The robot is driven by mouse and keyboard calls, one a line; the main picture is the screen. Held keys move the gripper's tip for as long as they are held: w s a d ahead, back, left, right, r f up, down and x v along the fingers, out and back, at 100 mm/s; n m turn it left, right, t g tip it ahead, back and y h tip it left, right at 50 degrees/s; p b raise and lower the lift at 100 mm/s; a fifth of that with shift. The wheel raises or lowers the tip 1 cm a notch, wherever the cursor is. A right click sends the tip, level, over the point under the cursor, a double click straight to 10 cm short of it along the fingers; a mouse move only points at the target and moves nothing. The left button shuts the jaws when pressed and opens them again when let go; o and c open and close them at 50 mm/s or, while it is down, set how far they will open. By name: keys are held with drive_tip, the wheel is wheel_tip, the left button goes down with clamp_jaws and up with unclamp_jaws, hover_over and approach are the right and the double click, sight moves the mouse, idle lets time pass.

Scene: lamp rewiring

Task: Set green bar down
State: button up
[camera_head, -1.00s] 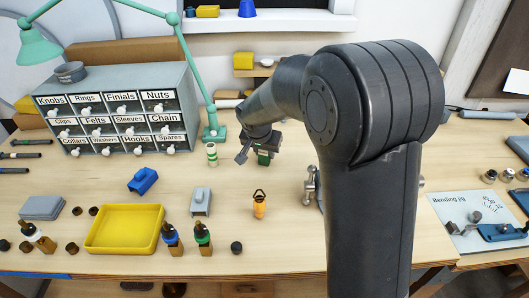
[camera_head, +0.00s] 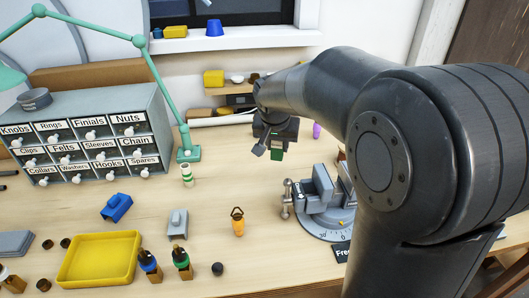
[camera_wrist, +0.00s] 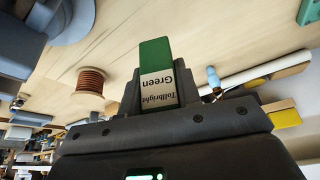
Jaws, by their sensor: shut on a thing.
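The green bar (camera_wrist: 156,66) with a cream label reading "Tallbright Green" is held between the fingers of my gripper (camera_wrist: 155,90) in the wrist view. In the head view my gripper (camera_head: 274,142) is at the back of the bench, right of the lamp base, and the green bar (camera_head: 276,155) shows below it. I cannot tell whether the bar's lower end touches the bench. The bench top (camera_head: 225,172) is bare wood around it.
A vise (camera_head: 325,192) stands to the right of my gripper. A green-and-white cylinder (camera_head: 187,175), an orange item (camera_head: 238,222), a blue block (camera_head: 117,207), a grey block (camera_head: 178,222) and a yellow tray (camera_head: 100,258) are to the left and front. Open wood lies between.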

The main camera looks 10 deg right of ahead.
drive_tip(key=s+d, duration=0.3)
drive_tip(key=d, duration=1.4)
drive_tip(key=w+a+f, duration=0.2)
drive_tip(key=a, duration=0.1)
drive_tip(key=w+a+f, duration=0.2)
drive_tip(key=a, duration=0.1)
drive_tip(key=w+a+f, duration=0.2)
drive_tip(key=a, duration=0.1)
drive_tip(key=shift+w+a+f, duration=0.15)
drive_tip(key=shift+w+a, duration=0.05)
drive_tip(key=shift+w, duration=0.1)
drive_tip(key=shift+m, duration=0.3)
drive_tip(key=shift+f, duration=2.05)
drive_tip(key=o, duration=1)
drive_tip(key=shift+f, duration=0.15)
drive_tip(key=shift+o, duration=0.2)
